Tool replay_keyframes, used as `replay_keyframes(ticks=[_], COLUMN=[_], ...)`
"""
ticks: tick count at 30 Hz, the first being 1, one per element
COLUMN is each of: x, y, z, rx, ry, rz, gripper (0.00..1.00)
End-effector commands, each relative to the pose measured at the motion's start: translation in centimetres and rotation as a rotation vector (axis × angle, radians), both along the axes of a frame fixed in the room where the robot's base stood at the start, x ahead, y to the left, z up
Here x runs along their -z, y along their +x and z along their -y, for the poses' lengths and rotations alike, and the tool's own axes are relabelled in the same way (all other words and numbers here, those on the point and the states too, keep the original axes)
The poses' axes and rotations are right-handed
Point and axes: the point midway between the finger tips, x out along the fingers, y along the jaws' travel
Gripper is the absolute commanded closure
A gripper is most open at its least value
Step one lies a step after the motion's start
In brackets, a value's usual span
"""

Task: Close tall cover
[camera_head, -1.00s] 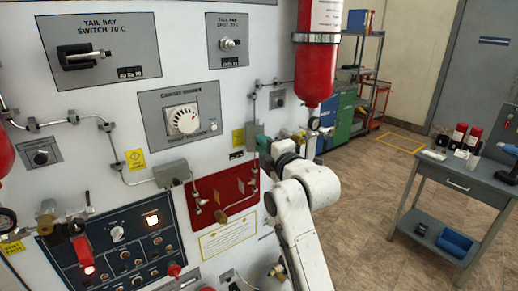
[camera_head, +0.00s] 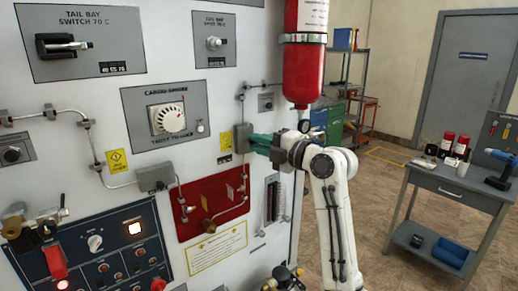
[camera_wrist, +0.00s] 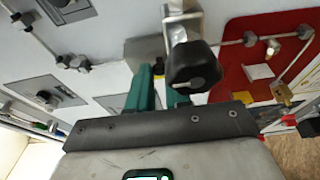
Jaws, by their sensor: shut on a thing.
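A small grey box (camera_head: 243,138) sits on the white panel, at the lower end of a thin pipe. My gripper (camera_head: 258,138) reaches it from the right, with green fingers at the box. In the wrist view, the two green fingers (camera_wrist: 160,88) point at a grey box (camera_wrist: 143,48). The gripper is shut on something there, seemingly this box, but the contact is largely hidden. I cannot tell for certain which part is the tall cover. A black knob (camera_wrist: 192,66) on a metal bracket stands close beside the right finger in the wrist view.
A red cylinder (camera_head: 303,75) hangs just above my wrist. A red plate (camera_head: 212,205) with fittings lies below left, and a narrow sight gauge (camera_head: 272,203) below. A grey workbench (camera_head: 455,183) stands at right. Open floor lies between.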

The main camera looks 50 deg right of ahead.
Motion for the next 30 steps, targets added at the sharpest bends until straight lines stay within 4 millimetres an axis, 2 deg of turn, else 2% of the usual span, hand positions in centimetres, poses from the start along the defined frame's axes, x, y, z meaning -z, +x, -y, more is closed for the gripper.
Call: replay_keyframes(ticks=[10, 11, 18, 26, 30], x=[-0.1, -0.1, -0.1, 0.0, 0.2], y=[0.0, 0.0, 0.0, -0.1, -1.2], z=[0.1, 0.1, 0.1, 0.0, 0.1], rx=[0.001, 0.002, 0.0, 0.0, 0.0], ry=[0.0, 0.0, 0.001, 0.001, 0.001], rz=[0.001, 0.001, 0.001, 0.0, 0.001], gripper=[1.0, 0.8, 0.57, 0.56, 0.56])
